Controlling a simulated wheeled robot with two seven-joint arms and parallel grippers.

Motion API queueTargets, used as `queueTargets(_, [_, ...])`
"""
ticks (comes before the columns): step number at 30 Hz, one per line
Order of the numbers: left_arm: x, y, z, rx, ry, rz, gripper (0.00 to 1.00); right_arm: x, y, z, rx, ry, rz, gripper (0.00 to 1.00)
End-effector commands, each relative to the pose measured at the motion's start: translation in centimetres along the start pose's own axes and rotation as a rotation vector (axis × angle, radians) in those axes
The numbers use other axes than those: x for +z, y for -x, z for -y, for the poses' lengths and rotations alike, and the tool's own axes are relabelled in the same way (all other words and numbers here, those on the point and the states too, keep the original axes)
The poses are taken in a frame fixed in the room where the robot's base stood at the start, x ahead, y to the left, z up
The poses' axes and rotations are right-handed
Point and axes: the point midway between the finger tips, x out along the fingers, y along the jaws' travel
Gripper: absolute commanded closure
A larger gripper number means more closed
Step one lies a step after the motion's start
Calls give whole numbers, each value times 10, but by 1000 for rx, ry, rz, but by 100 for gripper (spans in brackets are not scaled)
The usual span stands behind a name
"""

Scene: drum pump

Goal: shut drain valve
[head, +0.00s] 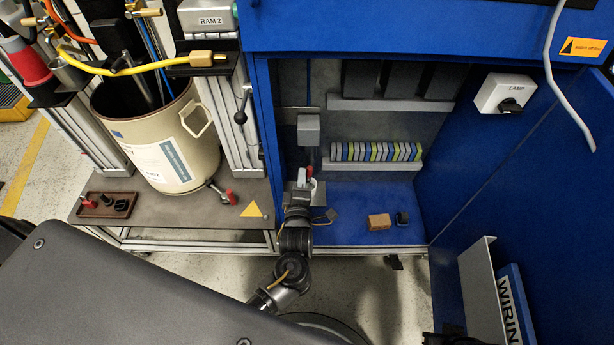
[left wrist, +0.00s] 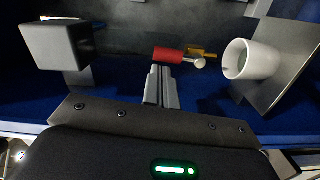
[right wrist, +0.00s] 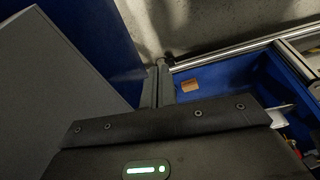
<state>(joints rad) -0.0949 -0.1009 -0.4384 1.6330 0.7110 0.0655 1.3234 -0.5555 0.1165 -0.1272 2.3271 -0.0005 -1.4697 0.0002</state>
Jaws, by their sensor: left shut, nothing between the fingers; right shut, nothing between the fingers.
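In the left wrist view a small valve has a red handle (left wrist: 168,54) and a brass body (left wrist: 203,53). The handle lies sideways, roughly in line with the brass part. A red handle also shows in the head view (head: 309,171), inside the blue cabinet. My left gripper (left wrist: 160,70) is shut and empty, its tips just in front of the red handle; I cannot tell whether they touch. Another red-handled fitting (head: 230,196) sits at the foot of the beige drum (head: 165,140). My right gripper (right wrist: 160,64) is shut and empty, away from both.
A white cup-like part (left wrist: 250,60) and a grey block (left wrist: 56,44) flank my left gripper. A brown block (head: 380,221) and a small dark part (head: 402,218) lie on the blue cabinet floor. The open blue door (head: 540,190) bounds the right side. A tray (head: 107,205) lies left.

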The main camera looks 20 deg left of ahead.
Motion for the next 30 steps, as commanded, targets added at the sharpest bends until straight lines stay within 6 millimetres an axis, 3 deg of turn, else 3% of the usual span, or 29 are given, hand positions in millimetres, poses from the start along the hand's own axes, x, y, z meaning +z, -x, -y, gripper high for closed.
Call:
queueTargets(8, [1, 5, 1, -1, 1, 2, 100, 0, 0, 0, 0, -1, -1, 100])
queueTargets(21, [1, 67, 1, -2, 1, 2, 100, 3, -7, 0, 0, 0, 10, 100])
queueTargets(30, [0, 75, 0, 0, 0, 0, 100, 2, -8, 0, 0, 0, 6, 100])
